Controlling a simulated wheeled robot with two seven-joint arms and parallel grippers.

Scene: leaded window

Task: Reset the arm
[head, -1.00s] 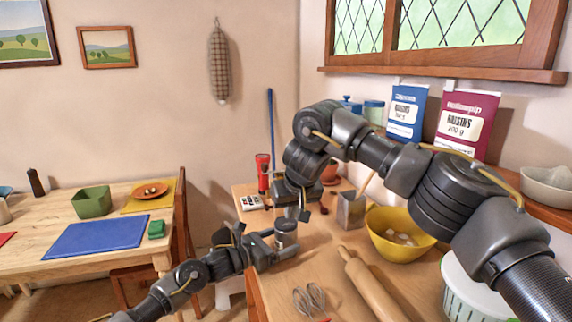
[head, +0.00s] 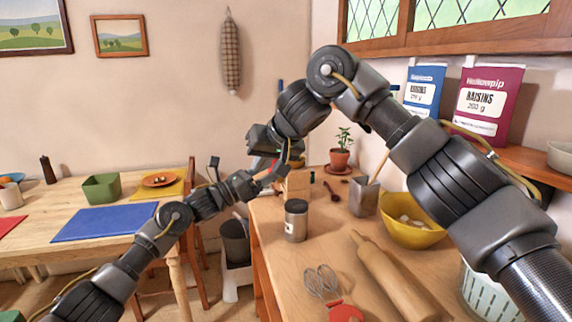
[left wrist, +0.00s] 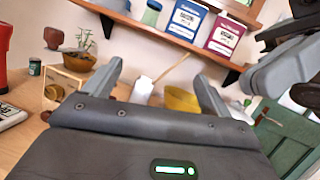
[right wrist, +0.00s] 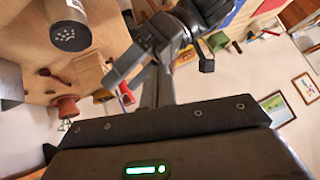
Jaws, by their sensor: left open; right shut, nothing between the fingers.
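My right arm comes in from the right in the head view, bends at a high elbow and reaches down to the left. Its gripper (head: 262,142) is up over the far left part of the counter, shut and empty. Its fingers also show in the right wrist view (right wrist: 142,68). My left gripper (head: 276,176) is just below it, partly overlapped in the head view. Its fingers stand apart with nothing held in the left wrist view (left wrist: 158,78). A grey shaker (head: 296,222) stands upright on the counter, apart from both grippers; its holed lid shows in the right wrist view (right wrist: 70,36).
The wooden counter (head: 272,268) holds a rolling pin (head: 390,280), a whisk (head: 321,282), a yellow bowl (head: 412,233), a metal tin (head: 364,197) and a potted plant (head: 340,158). A shelf with raisin bags (head: 487,100) is at right. A table with a blue mat (head: 104,223) is at left.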

